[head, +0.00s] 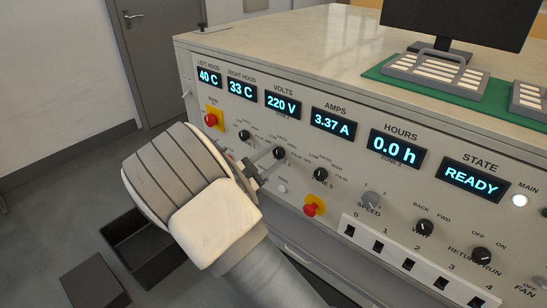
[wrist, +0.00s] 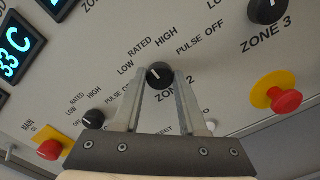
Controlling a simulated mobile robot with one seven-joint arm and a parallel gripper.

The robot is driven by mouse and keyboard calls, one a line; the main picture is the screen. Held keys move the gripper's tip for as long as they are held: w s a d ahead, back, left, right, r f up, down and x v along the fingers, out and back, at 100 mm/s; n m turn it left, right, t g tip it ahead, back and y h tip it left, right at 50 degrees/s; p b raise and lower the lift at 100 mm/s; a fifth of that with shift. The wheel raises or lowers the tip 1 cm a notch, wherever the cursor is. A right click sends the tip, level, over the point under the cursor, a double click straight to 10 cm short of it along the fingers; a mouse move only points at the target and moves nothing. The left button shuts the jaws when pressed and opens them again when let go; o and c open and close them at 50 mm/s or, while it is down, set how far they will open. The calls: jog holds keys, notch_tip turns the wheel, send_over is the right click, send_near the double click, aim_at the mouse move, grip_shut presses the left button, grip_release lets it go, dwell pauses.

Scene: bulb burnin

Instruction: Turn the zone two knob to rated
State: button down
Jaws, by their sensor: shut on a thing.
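The zone two knob (wrist: 160,74) is a round black knob on the sloping panel, with OFF, PULSE, LOW, RATED and HIGH printed around it. It also shows in the head view (head: 279,153). My gripper (wrist: 159,80) has one finger on each side of this knob and is shut on it. In the head view my gripper (head: 266,158) reaches the panel from the lower left. A small light mark shows on the knob's face, but I cannot tell for sure which label it points at. The fingers hide part of the ZONE 2 label.
The zone 3 knob (wrist: 268,10) and a red button on yellow (wrist: 284,98) lie to the right. The zone 1 knob (wrist: 93,119) and another red button (wrist: 50,149) lie to the left. The state display (head: 474,178) reads READY. Dark bins stand on the floor.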

jog(key=shift+c, duration=2.2)
grip_release()
jog(key=shift+s+a, duration=0.1)
jog(key=p+v, duration=0.1)
jog(key=v, duration=1.6)
jog(key=shift+s, duration=0.1)
